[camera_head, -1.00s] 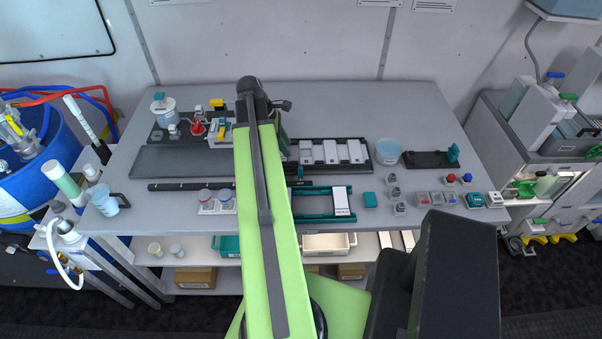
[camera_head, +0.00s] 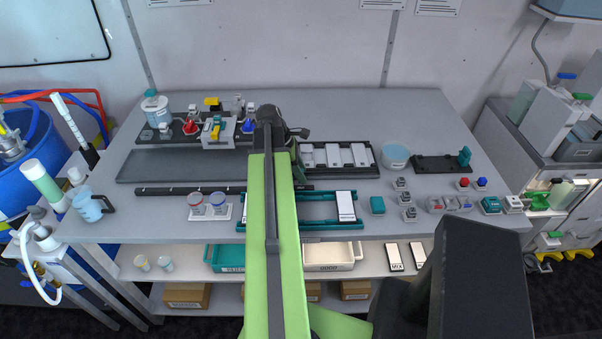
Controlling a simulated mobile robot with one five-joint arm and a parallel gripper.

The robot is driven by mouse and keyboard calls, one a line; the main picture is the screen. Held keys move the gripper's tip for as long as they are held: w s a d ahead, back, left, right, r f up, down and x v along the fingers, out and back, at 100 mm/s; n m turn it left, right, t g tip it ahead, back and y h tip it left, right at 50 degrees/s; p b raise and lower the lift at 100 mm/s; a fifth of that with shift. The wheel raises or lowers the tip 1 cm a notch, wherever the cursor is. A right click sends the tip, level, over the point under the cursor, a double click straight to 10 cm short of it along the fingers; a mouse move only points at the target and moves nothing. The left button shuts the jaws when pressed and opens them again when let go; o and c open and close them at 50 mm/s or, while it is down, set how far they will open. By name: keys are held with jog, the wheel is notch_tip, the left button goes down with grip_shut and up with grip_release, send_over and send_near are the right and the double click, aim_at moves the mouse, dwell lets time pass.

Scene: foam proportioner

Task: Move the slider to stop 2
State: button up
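A long black rail (camera_head: 190,190) lies across the middle of the table, and its right part passes behind my arm. No slider on it can be made out, and no stop marks are readable. A teal frame (camera_head: 318,225) in front of it carries a white block (camera_head: 346,206) at its right end; I cannot tell whether this block is the slider. My green arm reaches over the table, with its dark elbow joint above the rear work area. My gripper is hidden behind the arm, so its fingers and anything between them do not show.
At the back left stand a canister (camera_head: 156,109) and a fixture with red and blue cones. White blocks sit in a black tray (camera_head: 372,152) right of my arm, beside a light blue cup (camera_head: 396,157).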

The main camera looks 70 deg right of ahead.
grip_shut()
dwell(1.3)
